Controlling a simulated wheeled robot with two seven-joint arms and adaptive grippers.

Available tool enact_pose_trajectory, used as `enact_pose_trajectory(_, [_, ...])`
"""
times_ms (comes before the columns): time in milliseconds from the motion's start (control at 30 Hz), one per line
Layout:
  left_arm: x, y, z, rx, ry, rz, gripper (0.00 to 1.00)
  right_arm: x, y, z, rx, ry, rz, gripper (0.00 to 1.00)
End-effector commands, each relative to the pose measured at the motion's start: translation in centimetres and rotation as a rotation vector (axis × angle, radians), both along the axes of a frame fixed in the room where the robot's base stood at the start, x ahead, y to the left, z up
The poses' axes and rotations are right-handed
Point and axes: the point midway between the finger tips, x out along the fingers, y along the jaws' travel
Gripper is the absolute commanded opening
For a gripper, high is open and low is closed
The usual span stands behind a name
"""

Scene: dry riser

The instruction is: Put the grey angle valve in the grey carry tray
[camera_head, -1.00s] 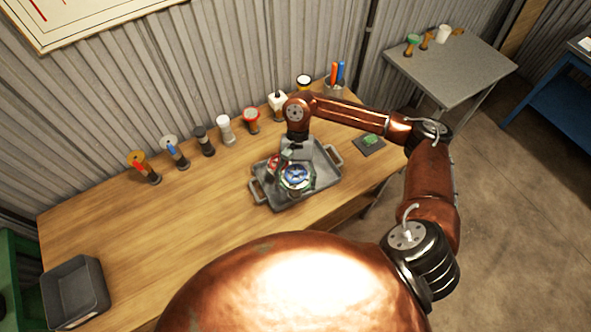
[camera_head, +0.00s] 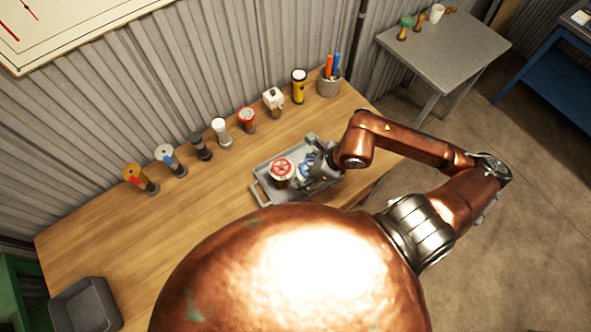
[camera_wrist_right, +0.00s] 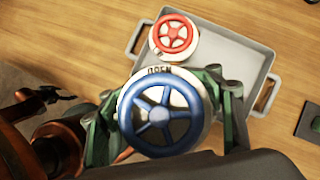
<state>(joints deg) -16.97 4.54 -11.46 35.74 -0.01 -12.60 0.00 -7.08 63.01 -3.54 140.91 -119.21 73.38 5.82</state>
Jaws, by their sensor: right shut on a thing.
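The grey angle valve (camera_head: 306,168), with a blue handwheel and a pale rim, is in my right gripper over the right part of the grey carry tray (camera_head: 262,187). In the right wrist view its blue wheel (camera_wrist_right: 162,115) sits between the green-sided fingers of my right gripper (camera_wrist_right: 165,108), which is shut on it. The valve's lower body is hidden, so I cannot tell whether it touches the tray floor. The tray (camera_wrist_right: 232,62) also shows there, beyond the valve. My left gripper is not in view.
A red-wheeled valve (camera_head: 281,170) stands in the tray, close beside the held valve. Several fittings, a torch (camera_head: 299,86) and a pen cup (camera_head: 329,85) line the bench's back edge. A dark bin (camera_head: 85,305) is at front left. The bench's left middle is clear.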

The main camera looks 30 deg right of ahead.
Motion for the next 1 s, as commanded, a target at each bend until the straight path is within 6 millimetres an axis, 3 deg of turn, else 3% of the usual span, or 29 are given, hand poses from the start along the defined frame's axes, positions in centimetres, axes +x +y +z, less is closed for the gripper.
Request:
enact_pose_trajectory(233, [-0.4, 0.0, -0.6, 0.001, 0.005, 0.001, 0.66, -0.2, -0.8, 0.4, 0.000, 0.001, -0.114, 0.09])
enact_pose_trajectory(433, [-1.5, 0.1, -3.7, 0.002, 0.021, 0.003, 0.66, 1.2, -2.3, -1.0, -0.001, 0.003, -0.122, 0.09])
enact_pose_trajectory(733, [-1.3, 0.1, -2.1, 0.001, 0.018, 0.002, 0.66, 6.2, -6.7, -3.1, 0.003, 0.006, -0.122, 0.09])
enact_pose_trajectory(1000, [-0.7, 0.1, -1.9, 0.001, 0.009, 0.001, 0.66, 8.9, -9.0, -7.5, 0.004, 0.004, -0.117, 0.09])
